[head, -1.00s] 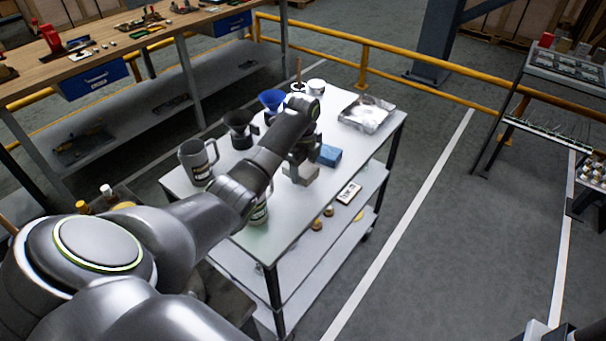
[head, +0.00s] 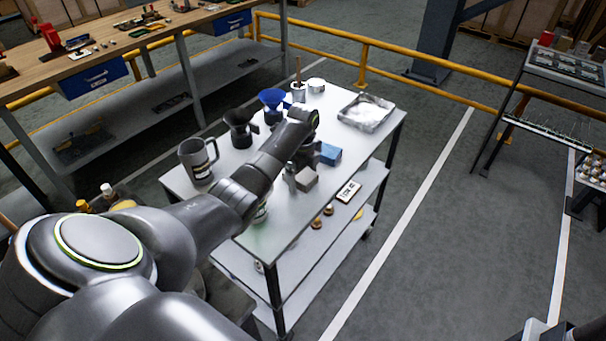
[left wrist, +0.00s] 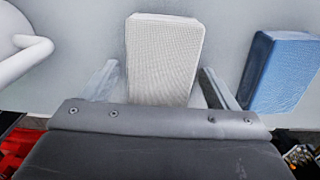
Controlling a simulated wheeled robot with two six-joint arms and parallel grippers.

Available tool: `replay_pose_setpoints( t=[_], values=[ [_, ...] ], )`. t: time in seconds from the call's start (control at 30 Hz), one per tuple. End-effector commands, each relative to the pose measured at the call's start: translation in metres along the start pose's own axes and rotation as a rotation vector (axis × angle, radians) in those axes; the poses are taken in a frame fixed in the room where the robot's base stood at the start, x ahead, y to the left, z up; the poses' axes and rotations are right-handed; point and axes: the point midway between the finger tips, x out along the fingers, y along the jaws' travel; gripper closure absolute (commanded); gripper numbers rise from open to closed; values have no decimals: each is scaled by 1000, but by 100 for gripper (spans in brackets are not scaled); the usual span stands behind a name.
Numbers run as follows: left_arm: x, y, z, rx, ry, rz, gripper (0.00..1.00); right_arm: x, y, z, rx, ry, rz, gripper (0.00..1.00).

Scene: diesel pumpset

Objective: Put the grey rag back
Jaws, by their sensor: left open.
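The grey rag (head: 307,178) is a pale, block-shaped pad on the white top of the cart (head: 290,215). My left gripper (head: 298,171) is low over the cart beside the rag, partly hidden by my own wrist. In the left wrist view, the rag (left wrist: 163,58) lies between and ahead of the two spread fingers (left wrist: 158,85), with a gap visible on each side. The gripper is open. A blue rag (head: 330,153) lies just behind the grey one; in the left wrist view it (left wrist: 282,72) is right of the right finger.
A metal tray (head: 366,113) is at the far right corner. Aisle floor right of the cart is clear.

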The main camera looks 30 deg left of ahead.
Motion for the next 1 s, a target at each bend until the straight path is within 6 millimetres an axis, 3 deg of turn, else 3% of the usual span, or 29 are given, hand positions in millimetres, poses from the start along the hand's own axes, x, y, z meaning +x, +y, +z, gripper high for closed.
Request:
replay_pose_setpoints(
  t=[0.23, 0.6, 0.63, 1.0],
  values=[
    [-22, -1, 1, 0, -2, -4, 19, 2, 0, 0, 0, 0, 0, 64],
    [-102, -1, 1, 0, -2, -6, 19, 17, -2, 2, 0, 0, 0, 64],
    [-110, 0, 0, 0, -1, -2, 19, 7, -1, 1, 0, 0, -1, 64],
    [-123, 0, 0, -1, 1, 0, 19, -3, 0, 0, 0, 0, -1, 64]
  ],
)
